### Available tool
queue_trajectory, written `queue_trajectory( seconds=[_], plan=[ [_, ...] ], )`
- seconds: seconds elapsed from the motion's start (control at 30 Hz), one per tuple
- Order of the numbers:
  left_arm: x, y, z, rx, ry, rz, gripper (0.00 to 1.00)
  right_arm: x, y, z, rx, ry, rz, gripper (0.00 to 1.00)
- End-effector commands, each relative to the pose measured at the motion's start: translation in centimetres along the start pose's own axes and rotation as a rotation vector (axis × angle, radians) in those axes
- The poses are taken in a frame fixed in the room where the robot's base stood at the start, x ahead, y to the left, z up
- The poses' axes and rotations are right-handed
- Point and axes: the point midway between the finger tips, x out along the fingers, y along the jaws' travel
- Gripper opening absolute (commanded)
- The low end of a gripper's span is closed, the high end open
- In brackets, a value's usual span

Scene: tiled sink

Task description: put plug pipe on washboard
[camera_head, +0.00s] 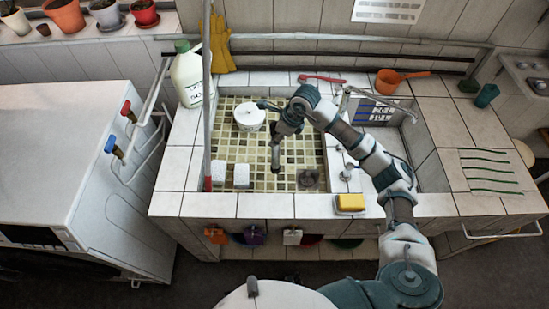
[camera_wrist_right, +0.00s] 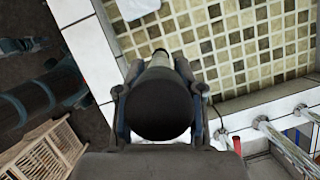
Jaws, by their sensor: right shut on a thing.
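The plug pipe (camera_head: 275,157) is a dark grey cylinder hanging from my right gripper (camera_head: 282,131) over the tiled basin. In the right wrist view, the pipe's dark round end (camera_wrist_right: 160,105) sits between the two fingers of the right gripper (camera_wrist_right: 158,92), which is shut on it. A board with blue stripes (camera_head: 372,110) leans in the right basin, and a pale panel with green lines (camera_head: 490,170) lies on the right counter. I cannot tell for certain which is the washboard. My left gripper is not in view.
The tiled basin (camera_head: 290,155) holds a white tub (camera_head: 249,117), two white blocks (camera_head: 241,176) and a dark drain (camera_head: 308,178). A yellow sponge (camera_head: 350,202) lies on the front rim. A faucet (camera_head: 345,100) and a vertical pole (camera_head: 206,90) stand near the basins.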

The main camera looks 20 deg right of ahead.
Motion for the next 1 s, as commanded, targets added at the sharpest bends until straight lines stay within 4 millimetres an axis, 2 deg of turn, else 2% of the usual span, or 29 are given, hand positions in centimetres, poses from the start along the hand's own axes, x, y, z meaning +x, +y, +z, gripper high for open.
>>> queue_trajectory(
  seconds=[0.47,0.7,0.73,0.8,0.83,1.0],
  plan=[
    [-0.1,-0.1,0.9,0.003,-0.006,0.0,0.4,5.5,0.1,-2.0,-0.001,0.001,0.001,0.0],
    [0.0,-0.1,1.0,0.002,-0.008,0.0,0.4,5.7,0.0,-2.2,-0.002,-0.001,0.0,0.0],
    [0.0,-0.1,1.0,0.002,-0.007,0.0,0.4,5.8,0.0,-2.3,-0.001,0.001,0.001,0.38],
    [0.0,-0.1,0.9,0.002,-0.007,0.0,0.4,5.8,0.0,-2.3,-0.001,0.001,0.001,0.56],
    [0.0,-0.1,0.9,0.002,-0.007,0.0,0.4,5.8,0.0,-2.3,-0.001,0.001,0.001,0.62],
    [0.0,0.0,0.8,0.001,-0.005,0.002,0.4,5.8,0.0,-2.3,-0.002,0.001,0.001,0.62]
  ],
)
